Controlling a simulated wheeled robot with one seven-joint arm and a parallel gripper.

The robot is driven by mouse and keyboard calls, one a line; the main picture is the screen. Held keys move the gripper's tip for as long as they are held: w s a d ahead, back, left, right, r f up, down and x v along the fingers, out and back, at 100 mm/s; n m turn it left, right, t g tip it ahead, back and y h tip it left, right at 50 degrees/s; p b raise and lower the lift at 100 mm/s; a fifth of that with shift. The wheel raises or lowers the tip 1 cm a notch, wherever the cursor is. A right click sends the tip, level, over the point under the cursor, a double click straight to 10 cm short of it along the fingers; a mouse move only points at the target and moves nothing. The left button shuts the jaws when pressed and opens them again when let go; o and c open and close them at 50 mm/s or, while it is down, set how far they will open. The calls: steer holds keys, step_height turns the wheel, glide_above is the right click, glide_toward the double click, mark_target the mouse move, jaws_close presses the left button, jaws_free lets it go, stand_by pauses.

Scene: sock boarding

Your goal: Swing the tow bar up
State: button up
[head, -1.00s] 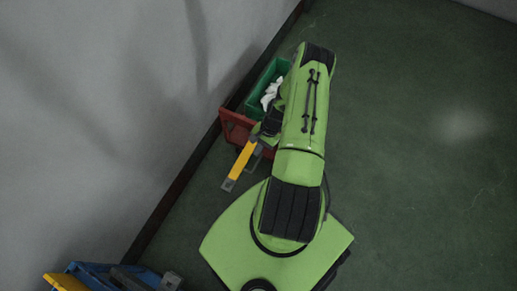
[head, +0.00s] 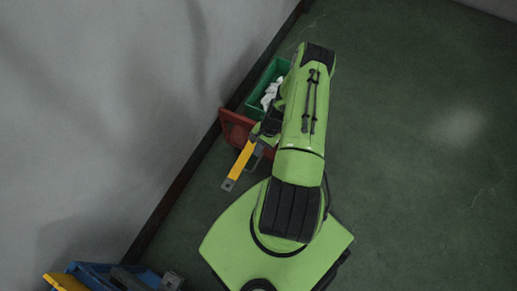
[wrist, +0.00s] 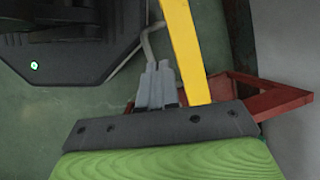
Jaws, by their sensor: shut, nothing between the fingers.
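The tow bar is a yellow bar (head: 240,160) with a grey end piece, reaching from the red cart (head: 236,128) toward the lower left over the floor. In the wrist view the yellow bar (wrist: 186,45) runs from the top edge down to the dark plate of my wrist, which hides its lower part. My gripper (wrist: 157,75) is shut and empty, just left of the bar; I cannot tell if they touch. In the head view my arm covers most of the gripper and part of the cart. The cart's red frame (wrist: 285,97) shows right of the bar.
A green bin (head: 259,92) with white cloth (head: 269,95) stands at the red cart beside the grey wall (head: 110,110). A blue container (head: 92,272) with a yellow part is at the lower left. The green floor (head: 420,180) on the right is clear.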

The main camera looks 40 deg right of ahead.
steer(key=o, duration=0.6)
steer(key=p+v, duration=0.4)
steer(key=v, duration=1.1)
steer(key=shift+d+r, duration=0.1)
steer(key=shift+r, duration=0.25)
